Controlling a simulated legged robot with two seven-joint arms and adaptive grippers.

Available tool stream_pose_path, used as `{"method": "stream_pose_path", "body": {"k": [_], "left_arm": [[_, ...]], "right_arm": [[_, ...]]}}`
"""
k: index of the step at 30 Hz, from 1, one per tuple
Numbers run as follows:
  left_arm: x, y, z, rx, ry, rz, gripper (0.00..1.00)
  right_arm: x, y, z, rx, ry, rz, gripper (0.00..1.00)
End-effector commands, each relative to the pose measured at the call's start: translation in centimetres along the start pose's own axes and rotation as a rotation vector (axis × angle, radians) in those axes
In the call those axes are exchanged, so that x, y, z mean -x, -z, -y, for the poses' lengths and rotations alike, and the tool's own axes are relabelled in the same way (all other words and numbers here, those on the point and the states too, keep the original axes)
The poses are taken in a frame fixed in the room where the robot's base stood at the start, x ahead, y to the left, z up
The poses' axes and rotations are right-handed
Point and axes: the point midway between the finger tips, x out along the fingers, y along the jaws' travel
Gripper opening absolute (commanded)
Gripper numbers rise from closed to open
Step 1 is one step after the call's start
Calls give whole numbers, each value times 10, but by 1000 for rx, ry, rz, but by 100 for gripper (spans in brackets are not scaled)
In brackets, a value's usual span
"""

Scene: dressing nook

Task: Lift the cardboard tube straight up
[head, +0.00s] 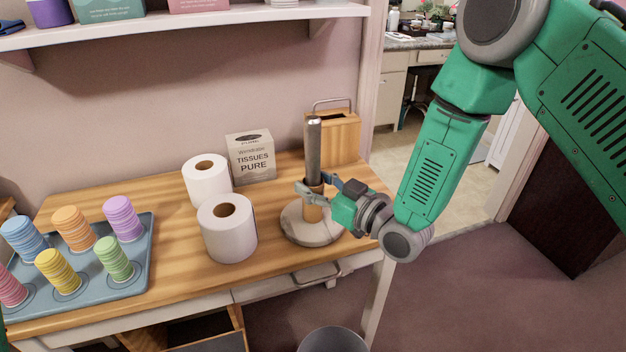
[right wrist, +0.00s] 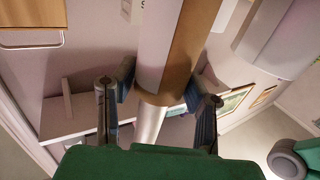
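The brown cardboard tube (head: 313,213) stands upright around the lower part of a dark metal post (head: 313,145), low over a round pale base (head: 298,232). In the right wrist view the tube (right wrist: 165,65) is wide and its rim circles the narrower shiny post (right wrist: 149,122). My right gripper (head: 316,190) is at the tube's upper part, one finger in front and one behind. In the right wrist view its fingertips (right wrist: 160,85) lie close against both sides of the tube and look shut on it. My left gripper is out of view.
Two white paper rolls (head: 228,240) and a tissue box (head: 252,160) stand left of the base. A wooden box with a handle (head: 341,137) is behind the post. A blue tray (head: 130,277) with colored stacks is at left. A shelf (head: 190,20) hangs above.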

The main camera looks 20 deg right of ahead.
Motion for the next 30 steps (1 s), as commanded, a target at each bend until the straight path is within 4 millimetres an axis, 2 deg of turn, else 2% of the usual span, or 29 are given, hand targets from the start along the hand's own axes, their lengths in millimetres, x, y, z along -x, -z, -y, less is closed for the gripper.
{"method": "stream_pose_path", "body": {"k": [5,30], "left_arm": [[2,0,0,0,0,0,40],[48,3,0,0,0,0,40]], "right_arm": [[0,2,0,0,0,1,12],[0,62,0,0,0,0,12]]}}
